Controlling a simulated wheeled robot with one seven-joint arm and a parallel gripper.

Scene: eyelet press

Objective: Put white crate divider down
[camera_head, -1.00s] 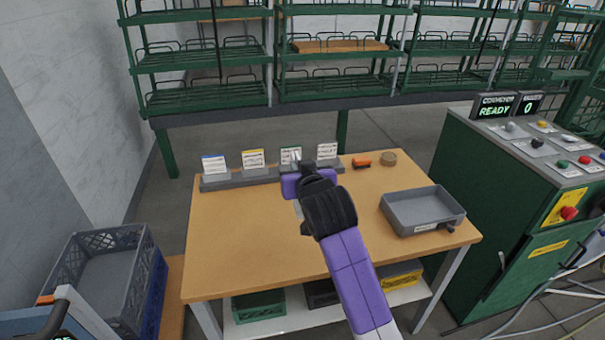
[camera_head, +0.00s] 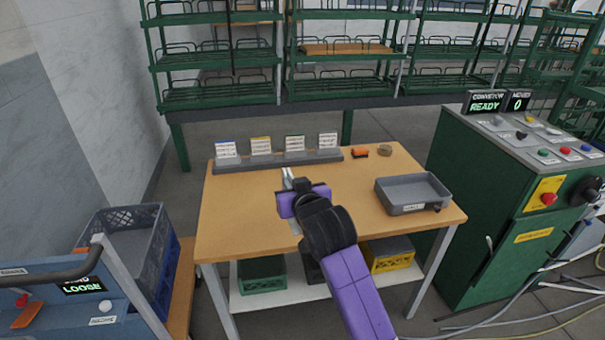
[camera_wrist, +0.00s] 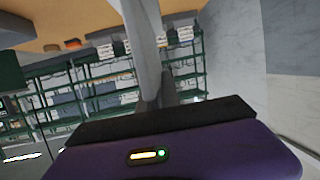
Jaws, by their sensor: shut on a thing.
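My gripper (camera_head: 289,181) is shut on the white crate divider (camera_wrist: 141,40), which shows in the wrist view as a narrow, pale upright strip running up from between the dark fingers. In the head view only a small pale piece shows at the fingertips, over the wooden table (camera_head: 235,225). My purple wrist and dark arm joint hide much of that area. I cannot tell whether the divider touches the tabletop.
A grey rack (camera_head: 245,164) with several label cards lines the table's back edge. A grey tray (camera_head: 412,193) sits at the right. An orange object (camera_head: 359,151) and a round brown one (camera_head: 384,150) lie behind. The table's left half is clear.

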